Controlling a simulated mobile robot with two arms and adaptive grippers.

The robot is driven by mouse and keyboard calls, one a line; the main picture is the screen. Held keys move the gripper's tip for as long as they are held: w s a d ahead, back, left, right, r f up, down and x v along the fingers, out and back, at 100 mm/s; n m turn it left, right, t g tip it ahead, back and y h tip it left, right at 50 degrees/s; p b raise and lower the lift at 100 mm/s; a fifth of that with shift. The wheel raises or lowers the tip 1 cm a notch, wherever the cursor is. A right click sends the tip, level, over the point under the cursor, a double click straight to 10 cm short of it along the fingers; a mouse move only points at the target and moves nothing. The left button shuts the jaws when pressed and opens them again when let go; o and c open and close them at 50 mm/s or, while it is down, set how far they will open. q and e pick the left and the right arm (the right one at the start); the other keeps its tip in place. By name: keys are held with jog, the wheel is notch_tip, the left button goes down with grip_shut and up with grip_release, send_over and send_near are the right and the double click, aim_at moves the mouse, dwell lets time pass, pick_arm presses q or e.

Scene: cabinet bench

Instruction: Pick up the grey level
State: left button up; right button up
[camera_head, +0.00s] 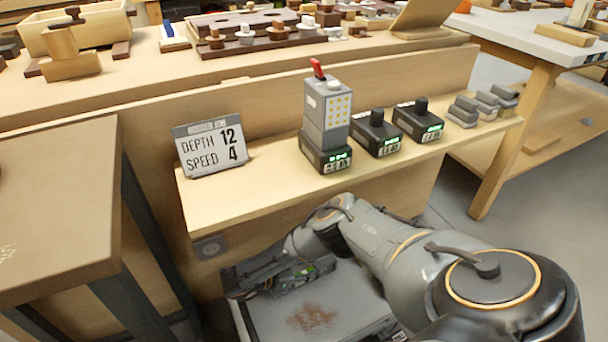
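No object in view is clearly marked as the grey level. A tall grey device (327,115) with yellow dots on its face and a red tip stands upright on a dark block with a green-lit display, on the wooden shelf (230,208). My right arm comes in from the lower right. Its dark gripper (245,284) is low, below and in front of the shelf, over a grey surface (318,312) with a brown stain. It is apart from the grey device. The finger gap is too unclear to judge. My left gripper is out of view.
A sign (210,147) reading DEPTH 12, SPEED 4 stands at the shelf's left. Two dark green-lit blocks (376,133) (418,121) and several small grey pieces (464,111) line the right. A brown tabletop (60,205) is at left. Bare shelf lies between sign and device.

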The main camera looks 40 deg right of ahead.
grip_shut()
jog(key=shift+r, duration=0.15)
